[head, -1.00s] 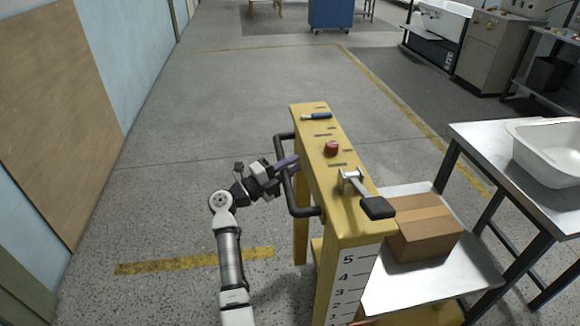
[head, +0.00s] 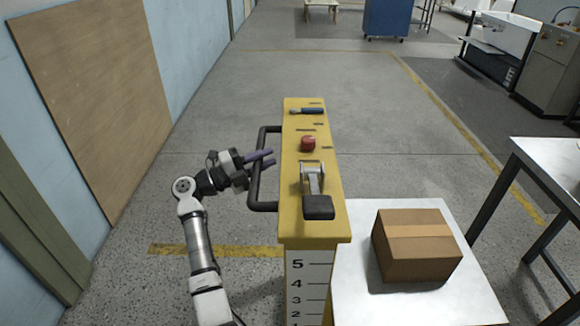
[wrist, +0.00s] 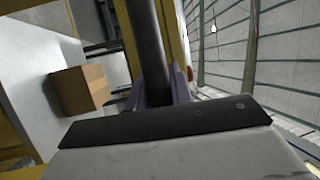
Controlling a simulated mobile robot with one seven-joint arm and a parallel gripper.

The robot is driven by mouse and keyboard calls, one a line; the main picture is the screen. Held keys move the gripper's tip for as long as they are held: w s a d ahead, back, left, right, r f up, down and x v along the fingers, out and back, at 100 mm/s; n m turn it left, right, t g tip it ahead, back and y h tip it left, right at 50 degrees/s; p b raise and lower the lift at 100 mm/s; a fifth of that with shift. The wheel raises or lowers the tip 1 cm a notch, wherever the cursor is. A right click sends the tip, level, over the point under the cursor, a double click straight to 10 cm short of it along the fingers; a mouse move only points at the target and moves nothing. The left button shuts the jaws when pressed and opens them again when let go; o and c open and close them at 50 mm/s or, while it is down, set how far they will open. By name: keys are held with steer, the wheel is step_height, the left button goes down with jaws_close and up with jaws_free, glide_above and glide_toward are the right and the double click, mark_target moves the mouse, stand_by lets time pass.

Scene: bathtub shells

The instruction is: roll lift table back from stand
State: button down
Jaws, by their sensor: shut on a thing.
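The lift table has a yellow column (head: 312,228) with a height scale and a pale metal platform (head: 352,300). A cardboard box (head: 415,245) rests on the platform. My gripper (head: 266,158) is at the black side handle (head: 262,200), left of the column. In the wrist view the dark handle bar (wrist: 148,45) runs between my purple fingers (wrist: 163,92), which are shut on it. The stand (head: 555,165), a metal-topped table with dark legs, is at the right edge, with floor showing between it and the platform.
A red button (head: 308,144), a lever (head: 316,200) and a blue-handled tool (head: 307,111) are on the column top. A wooden panel (head: 95,95) lines the left wall. The floor (head: 260,75) beyond the column is clear. A blue cabinet (head: 388,18) stands far back.

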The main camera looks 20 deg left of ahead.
steer(key=shift+s+a+r+g+b, duration=0.1)
steer(key=shift+a+g+b, duration=0.4)
steer(key=shift+a, duration=0.3)
steer(key=shift+a+t, duration=0.15)
steer(key=shift+t, duration=0.15)
steer(key=c, duration=1.3)
jaws_free()
steer(key=shift+a, duration=0.15)
steer(key=shift+o, duration=0.2)
steer(key=shift+s+a, duration=0.1)
steer(key=shift+s, duration=0.1)
steer(key=b+v, duration=0.3)
steer(key=v, duration=1)
steer(key=shift+a+b, duration=0.2)
steer(key=shift+b, duration=0.15)
